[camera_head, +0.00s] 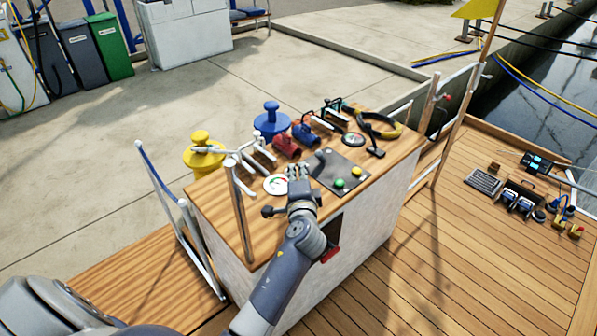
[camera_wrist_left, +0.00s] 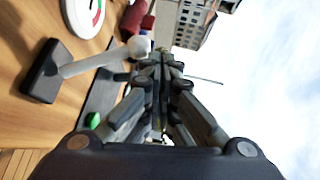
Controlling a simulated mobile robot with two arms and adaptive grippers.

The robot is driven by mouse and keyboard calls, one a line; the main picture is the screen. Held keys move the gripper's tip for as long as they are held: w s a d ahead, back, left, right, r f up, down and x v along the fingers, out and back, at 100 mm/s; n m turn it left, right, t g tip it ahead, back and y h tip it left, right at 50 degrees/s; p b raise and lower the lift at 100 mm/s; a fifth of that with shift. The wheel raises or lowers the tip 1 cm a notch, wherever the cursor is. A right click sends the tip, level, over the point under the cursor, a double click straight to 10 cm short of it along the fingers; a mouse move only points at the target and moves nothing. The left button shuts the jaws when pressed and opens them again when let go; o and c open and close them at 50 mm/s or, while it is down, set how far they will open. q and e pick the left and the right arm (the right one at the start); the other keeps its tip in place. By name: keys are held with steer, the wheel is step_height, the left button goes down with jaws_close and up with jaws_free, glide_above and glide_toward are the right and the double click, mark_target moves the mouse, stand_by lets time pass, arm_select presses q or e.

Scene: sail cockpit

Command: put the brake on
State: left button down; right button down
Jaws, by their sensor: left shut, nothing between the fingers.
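My left gripper (camera_head: 299,173) is over the wooden top of the console (camera_head: 225,205), and its fingers are closed together and empty; they also show in the wrist view (camera_wrist_left: 158,65). Beside it is a lever with a dark block-shaped end (camera_head: 268,211); in the wrist view a lever (camera_wrist_left: 85,65) has a dark end and a pale ball close left of the fingers. I cannot tell whether they touch. A dark plate (camera_head: 346,168) on the console has a grey lever (camera_head: 321,160), a green button (camera_head: 340,183) and a yellow button (camera_head: 357,171). No label marks the brake. My right gripper is out of view.
A round gauge (camera_head: 275,185) is left of the gripper. Red (camera_head: 287,146) and blue (camera_head: 306,135) fittings, metal levers (camera_head: 262,152) and a yellow-black loop (camera_head: 380,125) stand farther back. Metal posts (camera_head: 240,205) rise at the console's left.

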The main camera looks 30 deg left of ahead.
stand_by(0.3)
arm_select(q)
steer(key=v, duration=0.7)
steer(key=shift+s, duration=0.2)
steer(key=shift+d, duration=0.2)
